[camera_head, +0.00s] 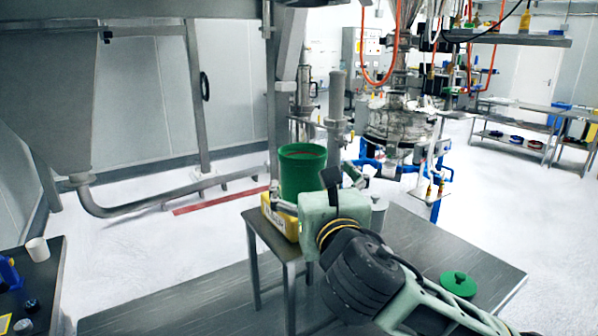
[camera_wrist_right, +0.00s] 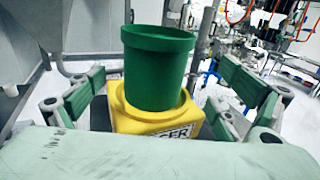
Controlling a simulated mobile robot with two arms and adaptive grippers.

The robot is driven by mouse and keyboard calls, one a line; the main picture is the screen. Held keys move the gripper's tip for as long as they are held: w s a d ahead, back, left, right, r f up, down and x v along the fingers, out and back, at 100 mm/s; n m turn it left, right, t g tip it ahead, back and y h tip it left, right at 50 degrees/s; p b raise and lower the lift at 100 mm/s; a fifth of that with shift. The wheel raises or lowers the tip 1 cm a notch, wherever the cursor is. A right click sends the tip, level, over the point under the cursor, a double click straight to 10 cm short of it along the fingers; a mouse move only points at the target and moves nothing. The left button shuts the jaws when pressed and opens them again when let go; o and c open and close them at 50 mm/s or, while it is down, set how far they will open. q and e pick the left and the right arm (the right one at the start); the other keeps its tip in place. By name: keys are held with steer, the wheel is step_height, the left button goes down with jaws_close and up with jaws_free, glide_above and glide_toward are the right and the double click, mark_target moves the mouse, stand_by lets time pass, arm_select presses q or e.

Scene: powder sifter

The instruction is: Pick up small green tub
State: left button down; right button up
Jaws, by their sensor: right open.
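The small green tub (camera_head: 303,168) stands upright in a yellow holder (camera_head: 283,222) on a small metal table. In the right wrist view the tub (camera_wrist_right: 157,72) sits in the yellow holder (camera_wrist_right: 190,122), which bears dark lettering. My right gripper (camera_head: 345,178) is in front of the tub in the head view and hides part of it and of the holder. In the right wrist view my right gripper (camera_wrist_right: 165,95) is open, with one finger on each side of the tub and gaps between. My left gripper is not in view.
The small table (camera_head: 262,232) adjoins a low metal platform (camera_head: 420,240) with a green lid (camera_head: 458,284) on it. A dark table (camera_head: 48,285) with a white cup (camera_head: 37,250) stands at the left. A large hopper (camera_head: 50,100) and pipe are behind.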

mark_target(308, 177)
steer(key=w, duration=0.1)
steer(key=w+p, duration=0.1)
steer(key=a, duration=0.1)
steer(key=shift+w+r+p, duration=0.35)
steer(key=shift+w+r, duration=0.05)
steer(key=w, duration=0.2)
steer(key=shift+w+a+f+p, duration=0.15)
steer(key=shift+w+a+p, duration=0.15)
steer(key=shift+a, duration=0.1)
steer(key=shift+w, duration=0.3)
steer(key=c, duration=0.9)
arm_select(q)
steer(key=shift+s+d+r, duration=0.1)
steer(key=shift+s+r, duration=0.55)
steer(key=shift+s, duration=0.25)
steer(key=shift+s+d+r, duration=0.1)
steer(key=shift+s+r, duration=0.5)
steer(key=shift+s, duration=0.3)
arm_select(e)
steer(key=c, duration=0.6)
